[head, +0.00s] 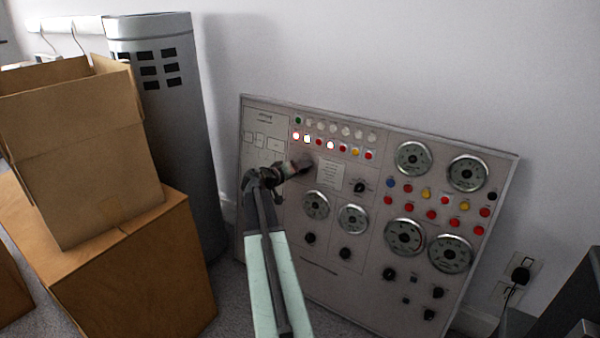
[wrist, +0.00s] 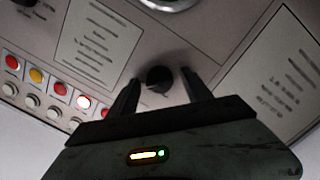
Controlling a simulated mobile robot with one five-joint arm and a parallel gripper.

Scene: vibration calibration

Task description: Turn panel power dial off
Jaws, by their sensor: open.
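The grey control panel (head: 320,270) leans tilted against the wall in the head view, covered with gauges, lamps and black dials. My gripper (head: 304,163) reaches its upper left part, below the lamp rows, and hides what lies right there. In the wrist view my gripper (wrist: 160,77) is open. A round black dial (wrist: 158,79) sits between its two fingertips, with a gap visible on either side. I cannot tell whether the tips reach past the dial's face.
Cardboard boxes (head: 100,150) are stacked at left beside a grey cylinder (head: 165,120). A wall outlet with a black plug (head: 520,274) is at right. In the wrist view, a printed label (wrist: 100,45) and a gauge rim (wrist: 165,4) lie near the dial.

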